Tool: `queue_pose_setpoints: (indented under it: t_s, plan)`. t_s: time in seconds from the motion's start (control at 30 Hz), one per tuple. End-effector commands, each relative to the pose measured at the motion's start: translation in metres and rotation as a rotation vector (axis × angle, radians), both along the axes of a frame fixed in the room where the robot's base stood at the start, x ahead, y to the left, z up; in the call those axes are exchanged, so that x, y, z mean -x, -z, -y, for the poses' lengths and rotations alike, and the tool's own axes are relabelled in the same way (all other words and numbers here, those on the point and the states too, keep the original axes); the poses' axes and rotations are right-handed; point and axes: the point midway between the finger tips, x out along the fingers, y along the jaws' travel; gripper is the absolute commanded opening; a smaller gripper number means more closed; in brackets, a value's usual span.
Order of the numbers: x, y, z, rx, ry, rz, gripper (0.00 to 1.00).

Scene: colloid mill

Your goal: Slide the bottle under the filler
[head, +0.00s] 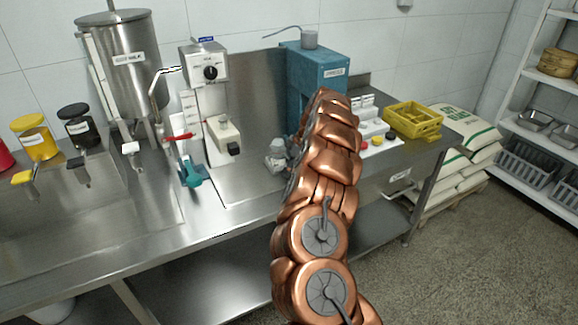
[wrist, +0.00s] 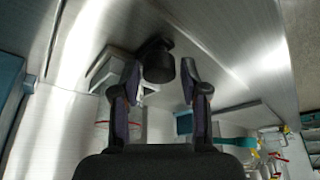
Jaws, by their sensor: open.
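My gripper (wrist: 160,76) is open in the wrist view, one finger on each side of a dark round object (wrist: 158,64). I cannot tell whether this object is the bottle, or whether the fingers touch it. In the head view my arm crosses the middle and hides much of what lies behind it; the gripper end is mostly covered. A blue machine (head: 304,71) stands behind my arm. Which one is the filler, I cannot tell from the labels.
A steel tank (head: 126,60) stands at the back left. A red lever (head: 180,137) and a teal part (head: 192,174) stick out near the white-headed machine. A yellow crate (head: 412,119) sits at the right of the steel table. The table front left of my arm is clear.

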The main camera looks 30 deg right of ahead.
Motion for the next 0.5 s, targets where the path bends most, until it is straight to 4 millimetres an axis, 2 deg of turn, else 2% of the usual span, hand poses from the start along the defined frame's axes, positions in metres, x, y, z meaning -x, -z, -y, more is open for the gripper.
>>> queue_pose_setpoints:
  t_s: [0.2, 0.5]
  plan:
    - [-0.0003, 0.0003, 0.0002, 0.001, 0.000, 0.001, 0.43]
    - [-0.0002, 0.0002, 0.0003, 0.001, 0.000, 0.001, 0.11]
